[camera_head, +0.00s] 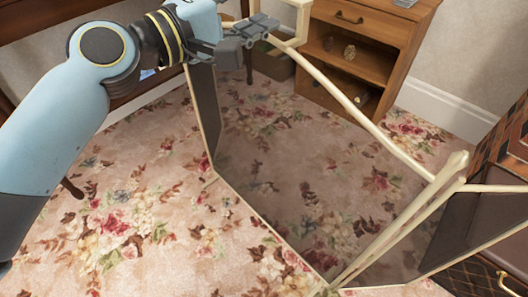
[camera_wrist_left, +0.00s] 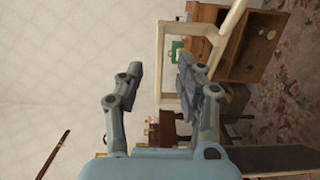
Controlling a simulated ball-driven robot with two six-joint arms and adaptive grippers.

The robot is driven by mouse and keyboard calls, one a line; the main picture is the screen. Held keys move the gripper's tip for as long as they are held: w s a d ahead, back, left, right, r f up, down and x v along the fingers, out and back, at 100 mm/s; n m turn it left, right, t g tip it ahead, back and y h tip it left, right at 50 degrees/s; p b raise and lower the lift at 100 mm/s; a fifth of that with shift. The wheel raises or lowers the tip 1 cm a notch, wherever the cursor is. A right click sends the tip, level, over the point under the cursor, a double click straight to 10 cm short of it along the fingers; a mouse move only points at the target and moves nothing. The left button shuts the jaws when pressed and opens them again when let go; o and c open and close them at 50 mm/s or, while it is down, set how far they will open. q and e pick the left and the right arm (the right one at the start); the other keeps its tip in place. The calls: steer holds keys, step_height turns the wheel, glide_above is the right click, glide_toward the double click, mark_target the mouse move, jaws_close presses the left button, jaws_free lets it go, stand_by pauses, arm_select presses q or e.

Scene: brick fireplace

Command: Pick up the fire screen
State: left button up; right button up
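The fire screen (camera_head: 398,232) is a folding screen with cream rails and dark see-through mesh panels. It stands on the floral carpet with its panels at angles, across the middle and right of the head view. My left gripper (camera_head: 258,27) is at the screen's top edge, near a raised cream loop. My right gripper is not in view.
A wooden cabinet (camera_head: 385,30) with a drawer and open shelves stands behind the screen. A dark patterned chest (camera_head: 508,255) is close to its right end. The floral carpet (camera_head: 130,235) is clear at the front left.

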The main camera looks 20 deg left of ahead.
arm_select(q)
steer(key=b+x, duration=0.1)
steer(key=x, duration=0.5)
steer(key=shift+w+a, duration=0.15)
steer(key=shift+w, duration=0.05)
jaws_close()
steer(key=shift+r, duration=0.2)
